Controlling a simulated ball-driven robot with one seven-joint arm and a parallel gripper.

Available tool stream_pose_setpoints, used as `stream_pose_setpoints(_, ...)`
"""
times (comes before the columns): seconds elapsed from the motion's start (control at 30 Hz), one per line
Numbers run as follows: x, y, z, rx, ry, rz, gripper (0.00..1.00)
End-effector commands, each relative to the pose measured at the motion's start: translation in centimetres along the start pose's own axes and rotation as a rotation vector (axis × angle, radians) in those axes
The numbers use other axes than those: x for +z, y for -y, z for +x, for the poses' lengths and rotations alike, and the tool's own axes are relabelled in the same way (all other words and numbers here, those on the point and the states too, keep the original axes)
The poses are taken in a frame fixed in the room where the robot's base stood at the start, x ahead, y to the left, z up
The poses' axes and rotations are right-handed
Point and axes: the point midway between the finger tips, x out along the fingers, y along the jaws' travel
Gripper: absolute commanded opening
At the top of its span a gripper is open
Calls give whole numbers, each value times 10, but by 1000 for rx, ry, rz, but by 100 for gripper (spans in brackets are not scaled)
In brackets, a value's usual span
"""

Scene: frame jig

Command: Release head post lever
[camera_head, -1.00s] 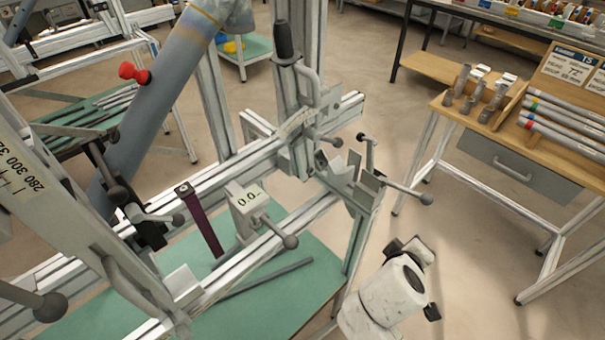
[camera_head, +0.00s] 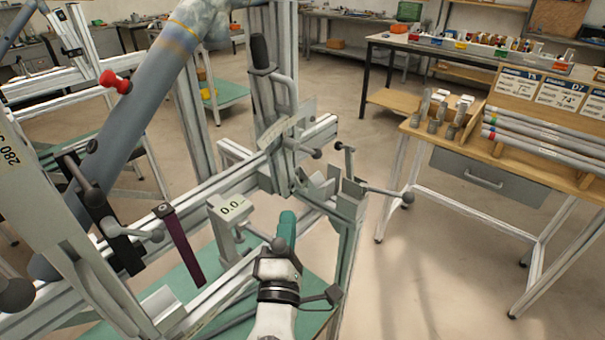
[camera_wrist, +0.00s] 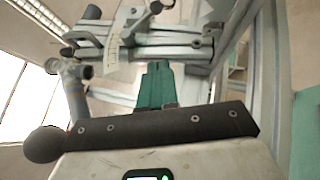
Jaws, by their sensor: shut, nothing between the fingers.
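A frame jig of pale aluminium rails carries several levers with dark ball knobs; I cannot tell for certain which is the head post lever. One lever sticks out right of the corner bracket, ending in a ball knob (camera_head: 408,197). A shorter lever knob (camera_head: 316,154) is by the upright post with a black handle (camera_head: 262,52). Another ball knob (camera_head: 279,243) overlaps my gripper (camera_head: 288,222) in the head view. My gripper's teal fingers are together and empty, pointing up at the jig; they also show in the wrist view (camera_wrist: 157,84), with a large ball knob (camera_wrist: 45,144) close at left.
A box reading 0.0 (camera_head: 232,208) and a dark purple strip (camera_head: 180,245) are on the rails left of my gripper. A grey-blue tube (camera_head: 135,105) slants across the left. A wooden-topped bench (camera_head: 460,140) stands right, with open floor between.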

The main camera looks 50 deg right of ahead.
Motion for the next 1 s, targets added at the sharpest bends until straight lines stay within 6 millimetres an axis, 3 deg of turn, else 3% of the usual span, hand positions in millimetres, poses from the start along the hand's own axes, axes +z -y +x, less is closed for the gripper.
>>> stream_pose_setpoints(0.23, 1, 0, 2, -2, 1, 1, 0)
stream_pose_setpoints(0.37, 1, -1, 14, -2, 2, 1, 0)
stream_pose_setpoints(0.83, 2, -2, 102, -3, 4, 2, 0)
stream_pose_setpoints(1.0, 19, -1, 119, -4, 3, 2, 0)
